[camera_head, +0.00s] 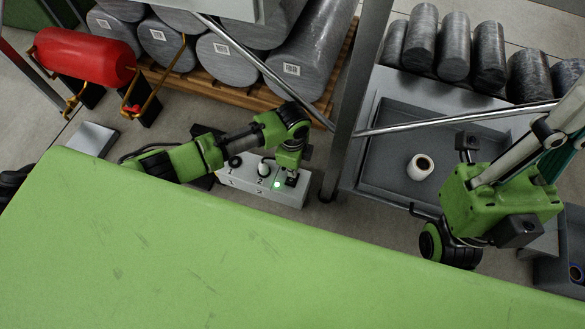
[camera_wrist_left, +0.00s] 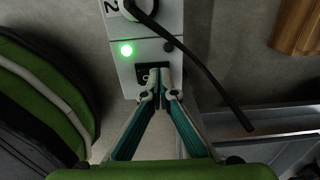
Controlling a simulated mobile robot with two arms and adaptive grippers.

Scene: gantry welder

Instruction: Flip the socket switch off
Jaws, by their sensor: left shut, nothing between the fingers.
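The socket box (camera_head: 240,183) is a long light grey strip on the floor side of the green surface, with numbered outlets and a lit green lamp (camera_head: 277,184) near its right end. The black socket switch (camera_head: 291,181) sits beside the lamp. In the left wrist view the switch (camera_wrist_left: 143,74) is partly hidden by the fingertips, and the lamp (camera_wrist_left: 127,50) glows green. My left gripper (camera_wrist_left: 159,72) is shut and empty, its tips at the switch; I cannot tell if they touch. My right gripper (camera_head: 553,124) is at the right, its tips not clearly shown.
A black plug and cable (camera_wrist_left: 195,65) run past the switch. A grey metal table (camera_head: 385,165) with a white roll (camera_head: 420,167) stands to the right. A metal post (camera_head: 352,105) rises near the box. Grey cylinders (camera_head: 290,65) and a red tank (camera_head: 85,55) lie behind.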

